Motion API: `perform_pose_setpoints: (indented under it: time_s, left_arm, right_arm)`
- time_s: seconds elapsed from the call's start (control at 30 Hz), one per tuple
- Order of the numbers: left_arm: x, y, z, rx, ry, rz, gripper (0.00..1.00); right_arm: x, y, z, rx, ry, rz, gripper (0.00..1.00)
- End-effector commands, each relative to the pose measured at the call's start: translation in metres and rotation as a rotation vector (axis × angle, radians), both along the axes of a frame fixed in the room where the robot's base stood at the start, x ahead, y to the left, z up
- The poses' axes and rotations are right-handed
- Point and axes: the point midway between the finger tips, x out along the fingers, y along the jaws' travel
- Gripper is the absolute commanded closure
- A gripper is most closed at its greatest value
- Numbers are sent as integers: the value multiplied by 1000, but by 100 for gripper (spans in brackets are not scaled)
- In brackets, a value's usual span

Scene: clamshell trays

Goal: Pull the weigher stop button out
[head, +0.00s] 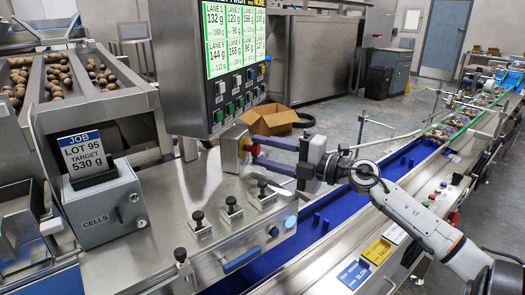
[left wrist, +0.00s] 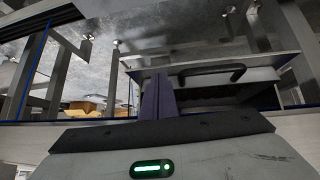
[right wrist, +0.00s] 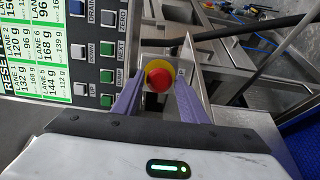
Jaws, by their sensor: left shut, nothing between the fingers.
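The weigher stop button is a red mushroom head (right wrist: 159,80) on a yellow ring (right wrist: 151,66). It sits on the side of a small box (head: 231,148) under the display, and is partly hidden in the head view. My right gripper (head: 252,154) reaches it from the right with purple fingers. In the right wrist view, the fingers stand apart on either side of the red head, with narrow gaps seeming to show, so I see no clear grip. My left gripper (left wrist: 157,92) shows in the left wrist view, its fingers together and empty, away from the button.
The weigher display (head: 229,60) hangs just above the button box. Black knobs (head: 231,204) stand on the steel deck below. A blue conveyor (head: 315,222) runs to the right. A cardboard box (head: 270,121) lies on the floor behind.

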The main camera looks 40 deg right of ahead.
Motion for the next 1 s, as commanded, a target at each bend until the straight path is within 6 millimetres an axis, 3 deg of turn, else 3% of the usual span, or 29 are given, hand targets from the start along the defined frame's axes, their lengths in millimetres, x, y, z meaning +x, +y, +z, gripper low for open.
perform_pose_setpoints:
  time_s: [0.47,0.8,1.0]
  left_arm:
    - [1,-3,2,-4,-5,-5,100]
    - [2,-4,1,-5,-8,-8,100]
    - [4,-5,2,-5,-12,-8,100]
  right_arm:
    - [-7,-2,-1,2,1,-1,50]
    - [-67,-20,-2,4,2,-3,50]
    - [-93,-27,-1,2,2,-1,50]
